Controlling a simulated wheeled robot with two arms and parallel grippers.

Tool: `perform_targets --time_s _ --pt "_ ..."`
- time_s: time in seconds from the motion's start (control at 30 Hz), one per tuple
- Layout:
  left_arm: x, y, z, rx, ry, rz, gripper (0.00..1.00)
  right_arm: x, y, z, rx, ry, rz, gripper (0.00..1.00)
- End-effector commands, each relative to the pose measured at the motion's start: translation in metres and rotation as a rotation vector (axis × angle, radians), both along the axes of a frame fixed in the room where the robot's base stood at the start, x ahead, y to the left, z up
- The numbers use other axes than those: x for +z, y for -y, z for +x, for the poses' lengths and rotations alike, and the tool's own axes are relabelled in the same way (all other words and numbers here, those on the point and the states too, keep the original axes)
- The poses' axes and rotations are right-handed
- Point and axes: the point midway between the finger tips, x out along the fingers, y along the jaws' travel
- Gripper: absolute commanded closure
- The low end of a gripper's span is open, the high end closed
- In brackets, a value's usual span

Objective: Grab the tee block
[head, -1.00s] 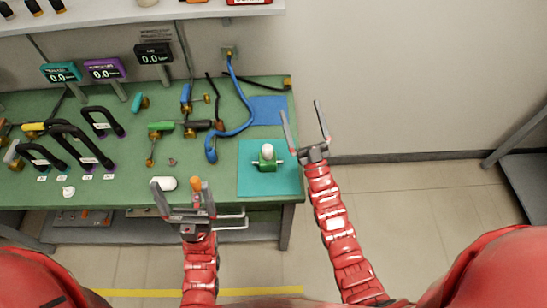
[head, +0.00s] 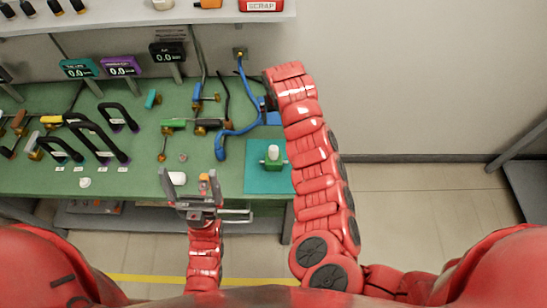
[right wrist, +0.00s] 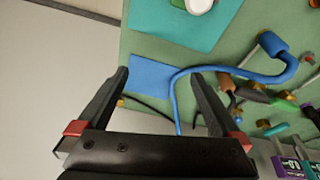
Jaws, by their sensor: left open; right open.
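A green block with a white rounded top and short side stubs, which looks like the tee block (head: 273,155), stands on a teal mat (head: 257,182) at the table's right front. In the right wrist view its white and green part (right wrist: 197,6) is cut off by the top edge. My right gripper (right wrist: 159,76) is open and empty, above the blue mat; in the head view my right arm hides most of it. The tee block is apart from its fingers. My left gripper (head: 188,178) is open at the table's front edge, left of the tee block.
A blue hose (head: 222,140) curves across the table beside a blue mat (right wrist: 150,75). Black handles (head: 95,138) and several fittings fill the left and middle. A white item (head: 176,178) lies by my left gripper. Displays (head: 167,52) stand at the back.

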Motion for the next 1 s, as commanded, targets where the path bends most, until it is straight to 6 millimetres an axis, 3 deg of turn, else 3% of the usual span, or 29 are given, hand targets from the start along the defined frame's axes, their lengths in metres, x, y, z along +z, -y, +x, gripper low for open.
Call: perform_targets --time_s 0.1,0.2,0.3,0.87,1.0 --pt "0.006 0.000 0.000 0.000 0.000 0.000 0.00 0.022 -0.013 -0.042 -0.012 -0.172 0.007 0.00" --pt "0.007 0.000 0.000 0.000 0.000 0.000 0.00 0.030 -0.016 -0.063 -0.015 -0.255 0.007 0.00" --pt "0.006 0.000 0.000 0.000 0.000 0.000 0.00 0.027 -0.017 -0.071 -0.017 -0.289 0.006 0.00" --pt "-0.034 0.000 0.000 0.000 0.000 0.000 0.00 -0.072 -0.017 -0.072 -0.016 -0.289 0.011 0.00" --pt "-0.021 0.000 0.000 0.000 0.000 0.000 0.00 -0.083 -0.018 -0.072 -0.017 -0.290 0.008 0.00"
